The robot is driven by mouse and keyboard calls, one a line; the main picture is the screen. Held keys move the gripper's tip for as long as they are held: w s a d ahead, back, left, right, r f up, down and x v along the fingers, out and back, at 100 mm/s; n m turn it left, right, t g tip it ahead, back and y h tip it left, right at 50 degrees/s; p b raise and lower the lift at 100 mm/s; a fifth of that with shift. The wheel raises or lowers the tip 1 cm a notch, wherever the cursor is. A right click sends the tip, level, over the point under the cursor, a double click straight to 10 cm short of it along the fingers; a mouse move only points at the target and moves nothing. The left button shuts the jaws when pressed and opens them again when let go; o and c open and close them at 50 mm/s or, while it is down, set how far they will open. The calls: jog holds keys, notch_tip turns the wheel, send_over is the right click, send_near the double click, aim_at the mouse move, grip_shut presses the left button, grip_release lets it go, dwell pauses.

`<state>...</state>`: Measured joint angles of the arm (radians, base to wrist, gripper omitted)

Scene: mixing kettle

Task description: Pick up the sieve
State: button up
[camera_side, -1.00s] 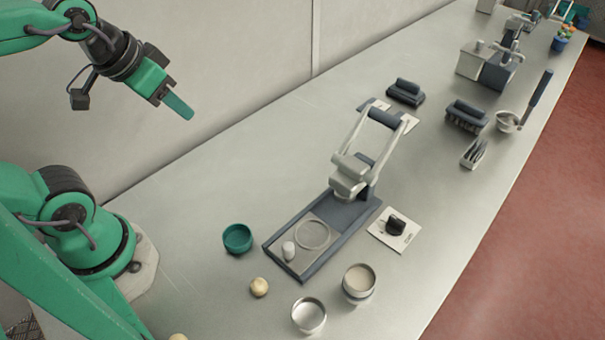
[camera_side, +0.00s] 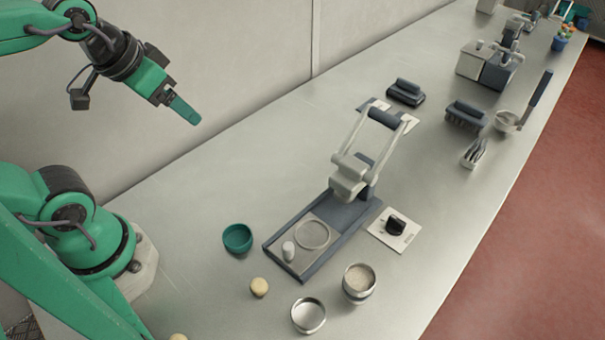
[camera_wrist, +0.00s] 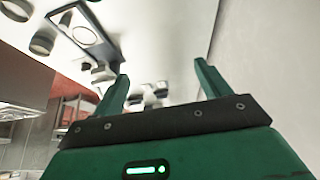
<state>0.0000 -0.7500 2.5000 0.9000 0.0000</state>
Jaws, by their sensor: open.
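A round metal bowl with a long dark handle, which looks like the sieve (camera_side: 507,121), rests near the counter's far right edge, its handle sticking up and to the right. Its mesh is too small to make out. My gripper (camera_side: 183,108) is high at the upper left of the side view, far from it and above the counter. In the wrist view my gripper (camera_wrist: 163,80) shows two green fingers spread apart with nothing between them. I cannot pick out the sieve for sure in the wrist view.
A dark-based lever device (camera_side: 350,215) stands mid-counter. Near it are a green cup (camera_side: 237,238), a metal tin with beige contents (camera_side: 360,280), an open tin (camera_side: 309,315) and a knob plate (camera_side: 395,229). A dark brush (camera_side: 466,115) sits just left of the sieve.

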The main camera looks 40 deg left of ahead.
jog(key=shift+w, duration=0.1)
jog(key=w+d+g+h, duration=0.1)
jog(key=w+d+g, duration=0.1)
jog(key=w+d, duration=0.6)
jog(key=g+y, duration=0.1)
jog(key=g, duration=0.3)
send_over(360, 277)
jog(key=shift+n, duration=0.4)
notch_tip(360, 277, down, 16)
jog(key=shift+f, duration=0.15)
jog(key=shift+s+d+f, duration=0.2)
jog(key=shift+d, duration=0.05)
jog(key=shift+w+a+f, duration=0.1)
jog(key=shift+f, duration=1.85)
jog(key=shift+w+a+f, duration=0.1)
jog(key=shift+f, duration=1.85)
